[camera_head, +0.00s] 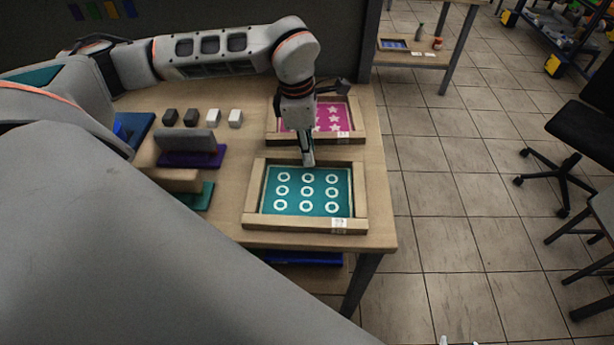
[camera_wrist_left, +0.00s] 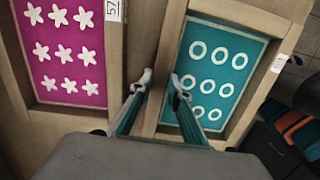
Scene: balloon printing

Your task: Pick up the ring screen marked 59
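The ring screen (camera_head: 307,190) is a teal panel with white rings in a wooden frame, flat on the table. It also shows in the left wrist view (camera_wrist_left: 213,72). A small white label is on its near rail; I cannot read its number clearly. My left gripper (camera_head: 308,162) points down at the far rail of this frame. In the left wrist view its two fingertips (camera_wrist_left: 161,79) are apart, one on each side of that rail; I cannot tell whether they touch it. Two small pale tips at the head view's bottom edge may be my right gripper (camera_head: 459,342).
A magenta star screen (camera_head: 331,117) lies just behind the ring screen; its label reads 57 in the left wrist view. Left of them are several small blocks (camera_head: 191,117) and squeegee-like pieces (camera_head: 190,148) on the table (camera_head: 235,104). Open floor is to the right, with a chair (camera_head: 560,165).

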